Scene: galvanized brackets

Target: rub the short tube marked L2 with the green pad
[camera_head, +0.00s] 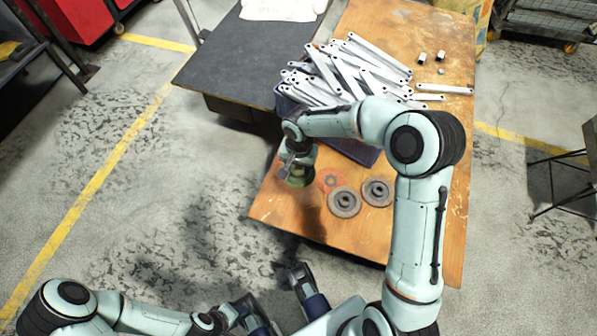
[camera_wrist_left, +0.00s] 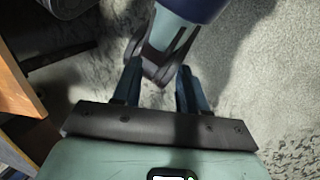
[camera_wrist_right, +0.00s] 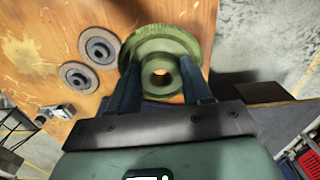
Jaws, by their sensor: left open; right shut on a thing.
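The green pad (camera_wrist_right: 165,45) is round with a hub. My right gripper (camera_wrist_right: 159,75) is shut on its hub. In the head view the pad (camera_head: 297,180) is low over the left front part of the wooden table, and I cannot tell whether it touches. Small pale short tubes (camera_head: 423,58) stand at the table's back right, well away from the pad. Their marks are too small to read, so I cannot tell which is L2. My left gripper (camera_wrist_left: 158,80) is open and empty, away from the table, over the floor.
Two grey discs (camera_head: 345,202) lie right of the pad, beside a flat reddish ring (camera_head: 331,181). Pale brackets (camera_head: 350,75) pile over a dark blue bin (camera_head: 357,150), partly behind my right arm. A black-topped table (camera_head: 240,55) adjoins at left. The wooden table's front right (camera_head: 365,235) is clear.

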